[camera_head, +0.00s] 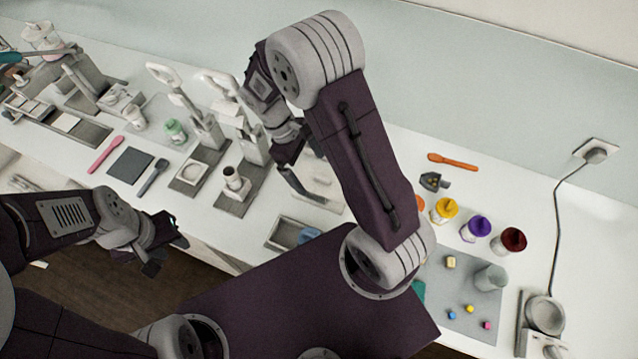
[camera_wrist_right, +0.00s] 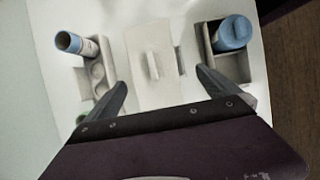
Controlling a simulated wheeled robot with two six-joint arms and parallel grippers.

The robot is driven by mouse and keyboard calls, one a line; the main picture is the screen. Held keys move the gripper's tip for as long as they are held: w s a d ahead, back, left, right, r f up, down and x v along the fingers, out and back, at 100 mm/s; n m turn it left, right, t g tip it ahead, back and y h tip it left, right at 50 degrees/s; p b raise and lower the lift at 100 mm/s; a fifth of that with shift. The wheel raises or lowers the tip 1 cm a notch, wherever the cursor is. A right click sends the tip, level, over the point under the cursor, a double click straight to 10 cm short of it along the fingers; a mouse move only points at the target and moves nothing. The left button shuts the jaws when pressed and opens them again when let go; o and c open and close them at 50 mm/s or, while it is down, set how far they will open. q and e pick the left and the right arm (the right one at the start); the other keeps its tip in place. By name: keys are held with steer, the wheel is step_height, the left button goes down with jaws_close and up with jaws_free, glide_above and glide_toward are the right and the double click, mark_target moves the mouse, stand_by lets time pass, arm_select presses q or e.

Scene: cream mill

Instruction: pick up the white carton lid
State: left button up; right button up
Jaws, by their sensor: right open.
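A flat white rectangular panel with a raised grip bar, which looks like the white carton lid (camera_wrist_right: 140,82), lies on the white table in the right wrist view. My right gripper (camera_wrist_right: 165,92) is open and empty above it, with its two fingers spread on either side of the panel's near part. In the head view the right gripper (camera_head: 300,183) hangs over the table, and a pale piece, likely the lid, is mostly hidden behind my right arm. My left gripper (camera_head: 165,250) is in front of the table's near edge; its fingers are too dark to read.
A grey tray (camera_head: 268,240) with a blue-capped bottle (camera_wrist_right: 233,32) is on one side of the panel. A holder with a blue-rimmed tube (camera_wrist_right: 72,42) is on the other. Presses stand left; colored jars (camera_head: 445,210) and a grey mat (camera_head: 436,310) are right.

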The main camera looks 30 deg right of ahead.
mark_target(320, 183)
steer(key=shift+s+d+f, duration=0.2)
steer(key=shift+d+f, duration=0.35)
steer(key=shift+f, duration=0.05)
steer(key=shift+s+d+f, duration=0.2)
steer(key=shift+d+f, duration=0.3)
steer(key=shift+f, duration=0.05)
steer(key=shift+s+f+p, duration=0.2)
steer(key=shift+f+p, duration=0.1)
steer(key=x, duration=0.3)
steer(key=shift+s+a+f+p, duration=0.15)
steer(key=shift+a+f+p, duration=0.15)
steer(key=shift+f+p, duration=0.1)
steer(key=shift+d+f, duration=0.2)
steer(key=shift+d, duration=0.05)
arm_select(q)
steer(key=shift+d+r, duration=0.4)
steer(key=shift+r, duration=0.45)
arm_select(e)
steer(key=shift+a, duration=0.1)
steer(key=c, duration=1.1)
